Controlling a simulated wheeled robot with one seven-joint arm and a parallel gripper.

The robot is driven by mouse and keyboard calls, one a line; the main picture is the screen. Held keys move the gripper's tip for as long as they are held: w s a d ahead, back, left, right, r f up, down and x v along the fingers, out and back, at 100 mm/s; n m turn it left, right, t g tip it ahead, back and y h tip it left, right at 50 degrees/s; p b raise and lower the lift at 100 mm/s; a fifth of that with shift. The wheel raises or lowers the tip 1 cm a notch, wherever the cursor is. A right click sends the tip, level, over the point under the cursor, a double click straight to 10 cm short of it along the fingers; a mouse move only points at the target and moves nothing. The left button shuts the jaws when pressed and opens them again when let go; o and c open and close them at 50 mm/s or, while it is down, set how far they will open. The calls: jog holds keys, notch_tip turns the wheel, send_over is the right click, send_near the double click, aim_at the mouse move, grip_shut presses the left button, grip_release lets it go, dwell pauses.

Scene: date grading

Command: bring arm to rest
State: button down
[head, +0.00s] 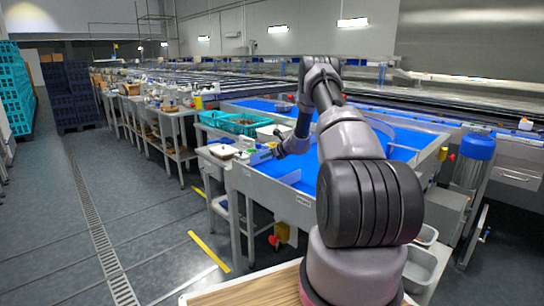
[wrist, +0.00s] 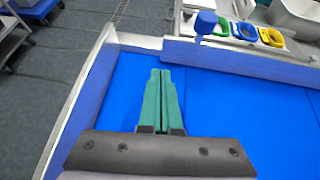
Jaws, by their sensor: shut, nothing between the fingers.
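My gripper (wrist: 160,75) shows in the wrist view with its two green fingers closed together, nothing between them. It is over the bare blue surface (wrist: 240,95) of a metal-edged table, near its left edge. In the head view my arm reaches forward over the blue table (head: 310,170), and my gripper (head: 268,155) is small and partly hidden by the arm near the table's far left side.
Teal crates (head: 240,124) stand beyond the arm. Stacked crates (head: 70,95) stand at the back left. The grey floor aisle at left is clear.

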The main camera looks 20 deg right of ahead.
jog(key=v, duration=0.6)
jog(key=s+a+r+n+g+y, duration=0.1)
jog(key=s+a+r+n, duration=0.15)
jog(key=a+r, duration=0.4)
jog(key=s+a+r+n+g+y, duration=0.1)
jog(key=s+a+r+n, duration=0.2)
jog(key=r, duration=0.6)
jog(key=s+a+r+n+g, duration=0.2)
jog(key=s+a+r+n, duration=0.65)
jog(key=s+r, duration=0.4)
jog(key=s+a+r+n+h, duration=0.1)
jog(key=s+a+r+n, duration=0.25)
jog(key=s, duration=0.35)
jog(key=s+a+r+n+h, duration=0.1)
jog(key=s+a+r+n, duration=0.2)
jog(key=s, duration=0.5)
jog(key=s+d+n+h, duration=0.2)
jog(key=s+n, duration=0.4)
jog(key=s, duration=1.1)
jog(key=shift+s+d+r+h, duration=0.35)
jog(key=shift+s+r+h, duration=0.05)
jog(key=shift+r+h, duration=0.1)
